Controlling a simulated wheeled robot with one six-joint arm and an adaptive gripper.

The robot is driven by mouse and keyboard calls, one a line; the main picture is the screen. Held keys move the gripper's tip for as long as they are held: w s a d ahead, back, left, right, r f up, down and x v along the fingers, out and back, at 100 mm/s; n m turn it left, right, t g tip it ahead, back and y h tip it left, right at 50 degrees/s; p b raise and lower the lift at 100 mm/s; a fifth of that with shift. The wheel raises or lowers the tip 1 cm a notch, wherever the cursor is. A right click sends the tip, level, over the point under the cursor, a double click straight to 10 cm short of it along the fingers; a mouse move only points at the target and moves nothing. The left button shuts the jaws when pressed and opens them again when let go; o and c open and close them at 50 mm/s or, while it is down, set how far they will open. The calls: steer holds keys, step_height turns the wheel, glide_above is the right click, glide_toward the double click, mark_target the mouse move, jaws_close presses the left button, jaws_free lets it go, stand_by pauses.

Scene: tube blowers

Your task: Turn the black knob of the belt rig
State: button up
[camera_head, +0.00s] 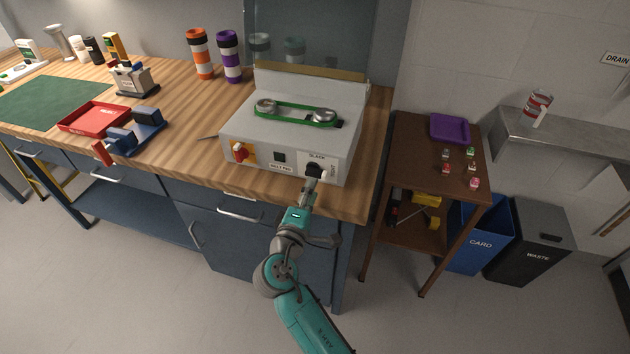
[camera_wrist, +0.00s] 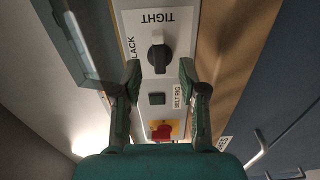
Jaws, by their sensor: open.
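The belt rig (camera_head: 290,125) is a pale box on the wooden bench with a green belt around two pulleys on top. Its black knob (camera_wrist: 159,53) sits on a white label plate reading "TIGHT" and partly "LACK" in the wrist view. The knob's white mark points toward the "TIGHT" side. My gripper (camera_wrist: 160,77) is open, with its fingers apart on either side of the view and the knob between and beyond their tips. In the head view my gripper (camera_head: 312,183) is at the front panel and partly covers the knob. Contact with the knob cannot be told.
A dark square button (camera_wrist: 157,99) and a red switch on yellow (camera_wrist: 162,131) share the panel. A brown side table (camera_head: 415,150) stands to the right.

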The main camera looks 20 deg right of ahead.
steer(key=v, duration=0.6)
steer(key=shift+s+a, duration=0.25)
steer(key=shift+s, duration=0.05)
steer(key=s+d+f+g+y, duration=0.1)
steer(key=s+d+f+y, duration=0.1)
steer(key=s+f+y, duration=0.5)
steer(key=s+d+f+y, duration=0.2)
steer(key=s+d+f, duration=0.1)
steer(key=s+f, duration=0.85)
steer(key=s+r+m, duration=0.3)
steer(key=s+r, duration=0.1)
steer(key=s, duration=0.4)
steer(key=s+r+m+y, duration=0.1)
steer(key=s+r+m, duration=0.3)
steer(key=s, duration=0.3)
steer(key=s+d+r+m+t, duration=0.1)
steer(key=s+r+m, duration=0.2)
steer(key=s+r, duration=0.2)
steer(key=s, duration=0.3)
steer(key=shift+s+r+m+y, duration=0.3)
steer(key=shift+s+r, duration=0.05)
